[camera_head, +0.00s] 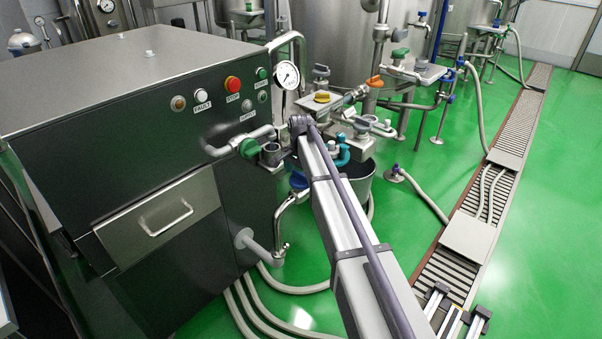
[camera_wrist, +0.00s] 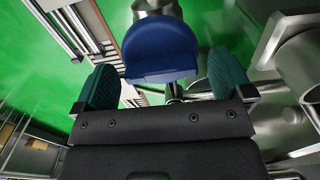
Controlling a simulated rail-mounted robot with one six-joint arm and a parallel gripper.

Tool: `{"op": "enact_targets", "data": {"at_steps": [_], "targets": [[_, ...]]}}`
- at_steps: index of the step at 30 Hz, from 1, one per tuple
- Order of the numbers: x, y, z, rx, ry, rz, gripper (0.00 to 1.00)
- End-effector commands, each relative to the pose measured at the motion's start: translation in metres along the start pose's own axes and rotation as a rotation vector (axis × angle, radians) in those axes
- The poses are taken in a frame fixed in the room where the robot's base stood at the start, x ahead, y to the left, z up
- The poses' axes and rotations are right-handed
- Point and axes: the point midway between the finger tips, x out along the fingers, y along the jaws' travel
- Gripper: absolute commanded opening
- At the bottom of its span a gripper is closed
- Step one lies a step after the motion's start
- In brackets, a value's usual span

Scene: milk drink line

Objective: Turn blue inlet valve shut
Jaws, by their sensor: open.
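The blue valve handle (camera_wrist: 160,48) is a broad rounded blue piece in the wrist view, just ahead of my gripper (camera_wrist: 160,83). The two green ridged finger pads stand wide apart, one on each side of the handle's near end, with a visible gap to it on both sides. The gripper is open and holds nothing. In the head view a blue handle (camera_head: 298,180) shows on a pipe at the front right of the dark machine, partly beside my arm.
The dark machine cabinet (camera_head: 130,130) with buttons and a gauge (camera_head: 286,75) stands close on the left. Hoses (camera_head: 290,290) lie on the green floor.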

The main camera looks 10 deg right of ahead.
Motion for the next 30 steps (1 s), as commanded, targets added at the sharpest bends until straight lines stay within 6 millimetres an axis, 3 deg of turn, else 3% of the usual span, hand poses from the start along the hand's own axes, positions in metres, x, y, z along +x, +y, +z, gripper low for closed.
{"op": "enact_targets", "data": {"at_steps": [5,12,15,27,30], "targets": [[-0.027,0.000,0.000,0.000,0.000,0.000,0.98],[-0.088,0.000,0.000,0.000,0.000,0.000,0.98],[-0.105,0.000,0.000,0.000,0.000,0.000,0.98],[-0.107,0.000,0.000,-0.004,0.000,0.000,0.98],[-0.107,0.001,0.001,-0.115,0.000,0.000,0.98]]}}
